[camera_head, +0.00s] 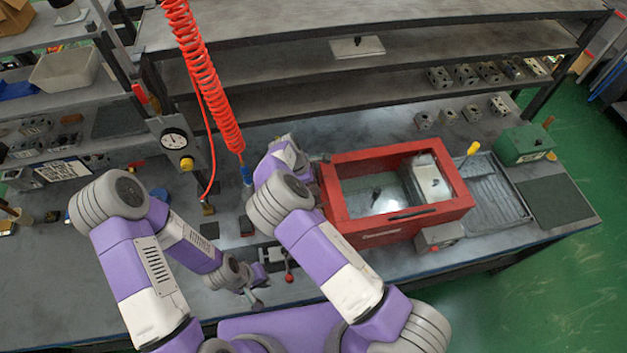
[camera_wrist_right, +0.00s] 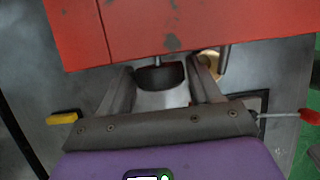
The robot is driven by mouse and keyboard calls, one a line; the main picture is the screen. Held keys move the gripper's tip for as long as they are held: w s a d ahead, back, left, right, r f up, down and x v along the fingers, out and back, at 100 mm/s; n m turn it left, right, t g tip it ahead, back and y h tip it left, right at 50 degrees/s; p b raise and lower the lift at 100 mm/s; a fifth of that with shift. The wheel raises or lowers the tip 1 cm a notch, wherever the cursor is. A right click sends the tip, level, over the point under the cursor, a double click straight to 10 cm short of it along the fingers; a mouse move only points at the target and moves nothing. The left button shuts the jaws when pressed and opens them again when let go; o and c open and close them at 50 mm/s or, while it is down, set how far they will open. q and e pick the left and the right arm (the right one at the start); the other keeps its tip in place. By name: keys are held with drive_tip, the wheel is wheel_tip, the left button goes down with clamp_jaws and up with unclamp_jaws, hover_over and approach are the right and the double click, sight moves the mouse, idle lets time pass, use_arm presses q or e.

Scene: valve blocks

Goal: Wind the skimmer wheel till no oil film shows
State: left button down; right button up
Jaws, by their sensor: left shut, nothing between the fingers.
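I cannot pick out the skimmer wheel or an oil film with certainty in either view. A red cabinet (camera_head: 400,224) with a window in its top stands on the bench at the centre right. My right arm reaches to its left side, where the right gripper is mostly hidden in the head view. In the right wrist view my right gripper (camera_wrist_right: 163,72) has its fingers apart below the red cabinet wall (camera_wrist_right: 150,25). A dark rounded part (camera_wrist_right: 160,76) shows between the fingers; contact is unclear. My left gripper (camera_head: 257,303) is shut and empty near the bench's front edge.
A clamp with a red knob (camera_head: 288,278) stands near my left gripper. A red coiled hose (camera_head: 205,80) hangs behind my arms. A grey ribbed tray (camera_head: 490,195) and a green box (camera_head: 524,144) are at right. A brass round part (camera_wrist_right: 210,64) is beside the right finger.

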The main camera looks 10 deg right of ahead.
drive_tip(key=c, duration=0.7)
drive_tip(key=shift+o, duration=0.2)
use_arm(q)
drive_tip(key=shift+f, duration=0.1)
use_arm(e)
drive_tip(key=shift+s+t, duration=0.1)
drive_tip(key=shift+t, duration=0.2)
